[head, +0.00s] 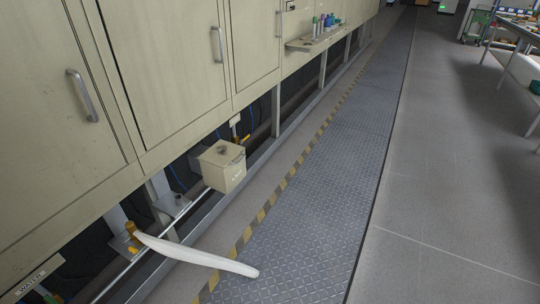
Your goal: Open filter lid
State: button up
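A small beige box (222,166), which looks like the filter housing, juts out below the cabinet doors left of the picture's middle. Its top face carries a dark round fitting (223,150). Its front face has a dark handle-like mark near the top edge and a small label too small to read. Its top looks closed, with no visible gap. My gripper is not in view, so where it is relative to the box cannot be seen.
Beige cabinet doors with handles (83,95) line the left. A shelf (315,39) holds bottles. The metal walkway (310,210) is clear. A table (515,50) stands far right.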

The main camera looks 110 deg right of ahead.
aim_at(222, 153)
jog(key=k+l+z, duration=0.2)
jog(key=z, duration=0.2)
jog(key=k+l+z, duration=0.2)
jog(key=z, duration=0.2)
jog(key=k+l+z, duration=0.1)
jog(key=l+z, duration=0.3)
jog(key=k+l, duration=0.1)
jog(key=l, duration=0.3)
jog(key=k+l+z, duration=0.1)
jog(key=l, duration=0.3)
jog(key=k+l, duration=0.15)
jog(key=l, duration=0.25)
